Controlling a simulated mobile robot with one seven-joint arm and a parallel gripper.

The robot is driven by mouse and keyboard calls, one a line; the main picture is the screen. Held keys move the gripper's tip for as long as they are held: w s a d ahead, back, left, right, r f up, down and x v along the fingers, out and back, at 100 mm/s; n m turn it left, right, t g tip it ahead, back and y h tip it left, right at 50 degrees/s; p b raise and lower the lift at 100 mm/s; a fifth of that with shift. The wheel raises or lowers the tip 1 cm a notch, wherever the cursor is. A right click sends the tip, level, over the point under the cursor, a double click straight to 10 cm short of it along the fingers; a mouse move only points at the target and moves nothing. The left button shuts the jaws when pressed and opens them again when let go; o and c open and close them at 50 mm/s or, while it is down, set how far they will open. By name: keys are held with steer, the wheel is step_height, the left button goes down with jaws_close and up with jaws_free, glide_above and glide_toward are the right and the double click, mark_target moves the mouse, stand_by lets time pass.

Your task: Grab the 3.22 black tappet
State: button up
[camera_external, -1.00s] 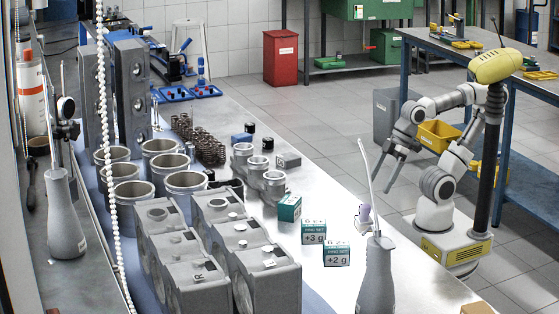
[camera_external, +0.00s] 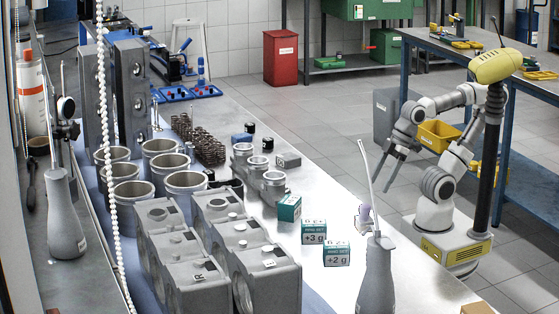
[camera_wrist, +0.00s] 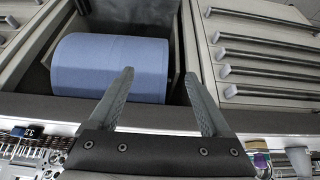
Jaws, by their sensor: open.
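In the external view, two small black cylinders, which may be tappets, stand on the long bench: one black cylinder (camera_external: 250,128) near a blue box, and another black cylinder (camera_external: 267,144) just in front of it. Their size markings are too small to read, so I cannot tell which is 3.22. My gripper (camera_external: 384,180) is open and empty, pointing down beyond the bench's right edge, well to the right of both cylinders.
Springs (camera_external: 205,146), silver cylinder liners (camera_external: 186,188), grey engine blocks (camera_external: 268,266) and ring set boxes (camera_external: 313,232) crowd the bench. A grey bottle (camera_external: 376,280) stands at the front. In the wrist view, a blue roll (camera_wrist: 110,66) lies beyond my fingers.

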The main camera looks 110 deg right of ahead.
mark_target(269, 140)
steer(key=w+d+r+n+g+h+p, duration=0.2)
steer(key=w+d+r+n+h+p, duration=0.1)
steer(key=w+d+r+n+p, duration=0.1)
steer(key=w+d+r+n+g+h+p, duration=0.2)
steer(key=w+d+r+n+h+p, duration=0.1)
steer(key=w+p, duration=0.4)
steer(key=w+d+r+n+g+h+p, duration=0.3)
steer(key=w+d+r+n+h+p, duration=0.1)
steer(key=w+d+n+p, duration=0.1)
steer(key=shift+w+d+r+n+p, duration=0.2)
steer(key=shift+w+d+p, duration=0.3)
steer(key=shift+w, duration=0.45)
steer(key=shift+w+d+r+n+p, duration=0.1)
steer(key=shift+w+d+n+p, duration=0.15)
steer(key=shift+w+d, duration=0.5)
steer(key=w+n+h+p, duration=0.1)
steer(key=w+n, duration=0.1)
steer(key=w, duration=0.1)
steer(key=w+d+n+h+p, duration=0.1)
steer(key=w+h+p, duration=0.1)
steer(key=w, duration=0.1)
steer(key=shift+d+n, duration=0.2)
steer(key=shift+n, duration=0.15)
steer(key=b+x, duration=0.1)
steer(key=x, duration=0.7)
steer(key=b+x, duration=0.1)
steer(key=x, duration=0.8)
steer(key=shift+d+r, duration=0.15)
steer(key=shift+d, duration=0.15)
steer(key=shift+c, duration=0.4)
